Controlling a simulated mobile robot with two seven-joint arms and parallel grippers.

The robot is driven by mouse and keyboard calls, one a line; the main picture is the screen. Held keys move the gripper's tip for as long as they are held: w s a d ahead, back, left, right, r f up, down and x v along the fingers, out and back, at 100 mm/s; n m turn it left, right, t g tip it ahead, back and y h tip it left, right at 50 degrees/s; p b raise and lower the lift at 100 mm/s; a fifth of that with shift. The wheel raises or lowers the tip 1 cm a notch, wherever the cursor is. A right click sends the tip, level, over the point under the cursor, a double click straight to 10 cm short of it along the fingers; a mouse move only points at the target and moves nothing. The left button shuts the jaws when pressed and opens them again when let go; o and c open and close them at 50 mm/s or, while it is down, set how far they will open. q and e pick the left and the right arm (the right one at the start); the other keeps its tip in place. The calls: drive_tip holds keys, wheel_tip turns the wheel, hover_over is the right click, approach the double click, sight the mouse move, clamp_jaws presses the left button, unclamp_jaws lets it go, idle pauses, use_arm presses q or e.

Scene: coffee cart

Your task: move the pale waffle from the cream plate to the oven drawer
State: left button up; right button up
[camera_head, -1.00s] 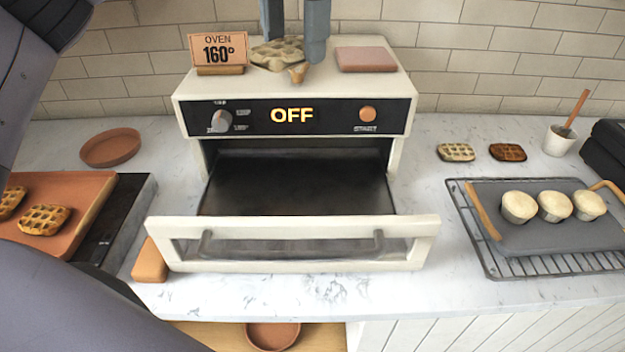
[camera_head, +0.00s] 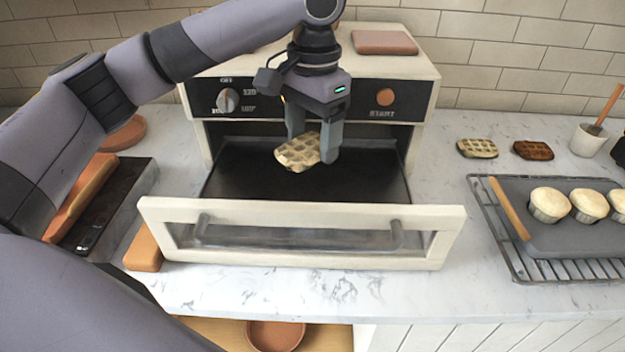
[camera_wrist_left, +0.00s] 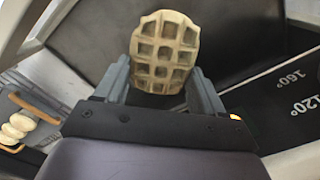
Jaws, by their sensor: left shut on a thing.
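The pale waffle (camera_head: 298,153) is between the fingers of my left gripper (camera_head: 312,148), which is shut on it. It hangs over the dark floor of the open oven drawer (camera_head: 305,215), apart from it as far as I can tell. In the left wrist view the waffle (camera_wrist_left: 165,52) fills the space between the fingertips (camera_wrist_left: 160,85), with the dark drawer floor behind it. The cream plate is not clearly in view. My right gripper is not in view.
The oven's front panel (camera_head: 385,97) stands right behind my left gripper. A pale waffle (camera_head: 478,148) and a dark waffle (camera_head: 533,150) lie on the counter at right. A grey tray (camera_head: 510,210) with muffins sits on a wire rack. A terracotta block (camera_head: 143,250) is left of the drawer.

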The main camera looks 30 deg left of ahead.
sight(313, 141)
use_arm(q)
wheel_tip(313, 141, down, 8)
drive_tip(key=shift+f, duration=0.25)
drive_tip(key=o, duration=1.1)
drive_tip(key=shift+o, duration=0.2)
wheel_tip(313, 141, up, 12)
drive_tip(key=shift+w+d+r, duration=0.1)
drive_tip(key=shift+w, duration=0.05)
